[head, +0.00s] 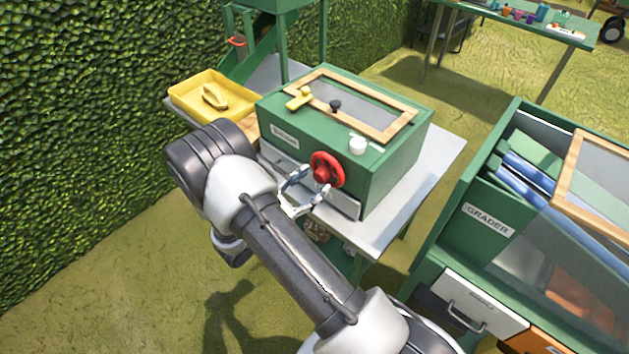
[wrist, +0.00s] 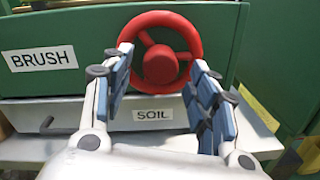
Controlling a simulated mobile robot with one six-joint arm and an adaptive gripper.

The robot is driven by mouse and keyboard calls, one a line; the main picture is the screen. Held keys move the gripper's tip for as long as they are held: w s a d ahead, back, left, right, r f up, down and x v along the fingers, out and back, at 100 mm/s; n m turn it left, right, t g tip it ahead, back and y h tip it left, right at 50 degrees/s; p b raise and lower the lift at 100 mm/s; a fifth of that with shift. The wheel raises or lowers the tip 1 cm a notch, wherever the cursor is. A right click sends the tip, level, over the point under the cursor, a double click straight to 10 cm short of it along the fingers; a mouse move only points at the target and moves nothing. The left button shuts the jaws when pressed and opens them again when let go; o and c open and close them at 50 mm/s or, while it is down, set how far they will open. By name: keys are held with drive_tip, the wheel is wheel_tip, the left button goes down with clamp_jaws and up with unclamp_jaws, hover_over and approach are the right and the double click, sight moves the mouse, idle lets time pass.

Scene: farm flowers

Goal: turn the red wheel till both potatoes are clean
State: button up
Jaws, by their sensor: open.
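The red wheel (head: 327,170) is on the front of a green box (head: 387,170) with a wood-framed clear lid (head: 345,102). In the wrist view the red wheel (wrist: 160,62) stands upright straight ahead, with spokes and a round hub. My gripper (head: 296,190) is open in front of the wheel. In the wrist view its two blue-padded fingers (wrist: 165,85) are spread to either side of the wheel's lower half. I cannot tell whether they touch the rim. No potatoes can be made out; the lid's pane looks grey and hides what lies under it.
A yellow tray (head: 192,88) with a yellow object stands left of the box. A BRUSH label (wrist: 40,58) is left of the wheel and a SOIL drawer (wrist: 150,114) is below it. A green grader machine (head: 487,222) stands to the right. A hedge (head: 90,130) closes the left side.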

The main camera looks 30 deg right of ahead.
drive_tip(key=v, duration=1)
drive_tip(key=shift+a, duration=0.2)
idle(0.4)
